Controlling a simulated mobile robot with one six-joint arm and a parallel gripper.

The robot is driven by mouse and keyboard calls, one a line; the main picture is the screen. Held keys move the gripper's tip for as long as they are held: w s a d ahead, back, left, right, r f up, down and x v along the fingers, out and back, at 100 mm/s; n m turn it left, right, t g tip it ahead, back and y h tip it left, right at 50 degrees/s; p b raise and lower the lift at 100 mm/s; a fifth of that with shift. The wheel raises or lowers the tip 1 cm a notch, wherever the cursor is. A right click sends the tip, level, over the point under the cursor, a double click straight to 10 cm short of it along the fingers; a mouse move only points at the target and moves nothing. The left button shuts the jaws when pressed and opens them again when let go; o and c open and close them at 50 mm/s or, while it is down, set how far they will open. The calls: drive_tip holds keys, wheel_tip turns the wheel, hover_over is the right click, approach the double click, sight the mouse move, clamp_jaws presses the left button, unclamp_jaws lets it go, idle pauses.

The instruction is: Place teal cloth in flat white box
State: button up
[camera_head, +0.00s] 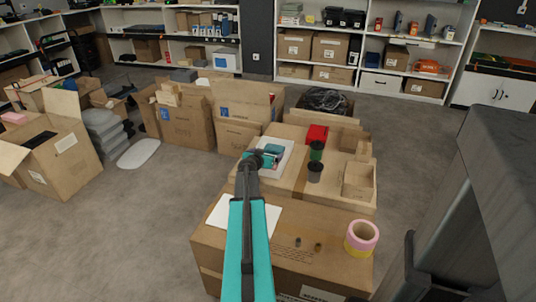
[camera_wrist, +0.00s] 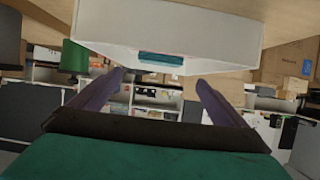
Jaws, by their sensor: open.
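The flat white box (camera_head: 285,166) sits on the cartons in the middle of the head view. A teal piece (camera_head: 273,149), seemingly the teal cloth, shows at the box, just beyond my gripper (camera_head: 266,160). In the wrist view, which looks upside down, the white box (camera_wrist: 165,25) fills the upper middle. The teal cloth (camera_wrist: 161,58) shows there as a narrow strip at the box's rim. My gripper (camera_wrist: 160,78) is open, its two fingers spread with nothing visibly held between them. My arm and gripper partly hide the box in the head view.
A red box (camera_head: 317,134), a green cup (camera_head: 316,151) and a dark grey cup (camera_head: 314,172) stand right of the white box. A small open carton (camera_head: 359,180) and pink and yellow tape rolls (camera_head: 362,237) lie further right.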

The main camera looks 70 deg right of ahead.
drive_tip(key=shift+a+r, duration=0.2)
drive_tip(key=shift+a, duration=0.25)
drive_tip(key=shift+r, duration=0.1)
idle(0.5)
